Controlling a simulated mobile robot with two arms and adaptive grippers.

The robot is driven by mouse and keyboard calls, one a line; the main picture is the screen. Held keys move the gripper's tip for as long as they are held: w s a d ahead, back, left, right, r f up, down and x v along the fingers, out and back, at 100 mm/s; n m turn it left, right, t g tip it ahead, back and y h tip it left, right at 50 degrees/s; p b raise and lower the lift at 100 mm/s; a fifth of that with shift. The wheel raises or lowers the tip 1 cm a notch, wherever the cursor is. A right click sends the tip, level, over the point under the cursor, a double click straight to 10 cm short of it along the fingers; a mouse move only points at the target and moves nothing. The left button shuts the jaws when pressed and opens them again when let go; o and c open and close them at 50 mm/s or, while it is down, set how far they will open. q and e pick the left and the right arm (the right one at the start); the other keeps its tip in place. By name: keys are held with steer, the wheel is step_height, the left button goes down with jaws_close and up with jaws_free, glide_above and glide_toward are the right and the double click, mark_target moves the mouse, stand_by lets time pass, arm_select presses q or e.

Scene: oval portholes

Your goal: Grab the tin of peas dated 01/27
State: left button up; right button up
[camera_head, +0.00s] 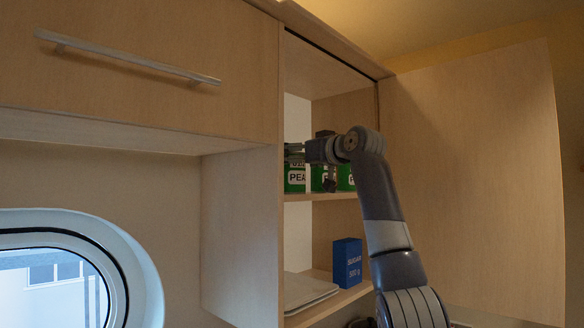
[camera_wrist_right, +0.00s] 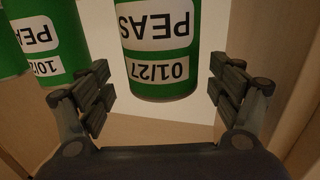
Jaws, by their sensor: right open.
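The green tin of peas dated 01/27 (camera_wrist_right: 160,48) shows upside down in the right wrist view, ahead of my right gripper (camera_wrist_right: 161,82). The open fingers are to either side of its lower part in the picture, with gaps; I cannot tell how far it is in depth. In the head view the leftmost green tin (camera_head: 295,179) on the upper shelf reads "PEA", its date partly covered by my right gripper (camera_head: 292,153). My left gripper is not in view.
Another peas tin (camera_wrist_right: 52,42), its date starting 10/2, stands beside it; a further green tin (camera_wrist_right: 10,62) is at the edge. A blue sugar box (camera_head: 347,262) stands on the lower shelf. The open cabinet door (camera_head: 480,170) is on the right.

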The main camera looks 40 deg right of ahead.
steer(key=shift+w+r+p, duration=0.15)
steer(key=shift+w+p, duration=0.15)
steer(key=shift+w, duration=0.25)
steer(key=shift+w+r+p, duration=0.15)
steer(key=shift+w+p, duration=0.15)
steer(key=shift+w, duration=0.2)
steer(key=shift+w+f, duration=0.1)
steer(key=shift+w, duration=0.2)
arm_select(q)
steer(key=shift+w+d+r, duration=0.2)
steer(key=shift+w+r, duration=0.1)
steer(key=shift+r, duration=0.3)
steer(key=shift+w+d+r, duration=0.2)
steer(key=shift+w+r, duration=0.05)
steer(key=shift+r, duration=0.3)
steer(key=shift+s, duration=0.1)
arm_select(e)
steer(key=shift+d, duration=0.1)
steer(key=shift+c, duration=1.4)
steer(key=c, duration=1.3)
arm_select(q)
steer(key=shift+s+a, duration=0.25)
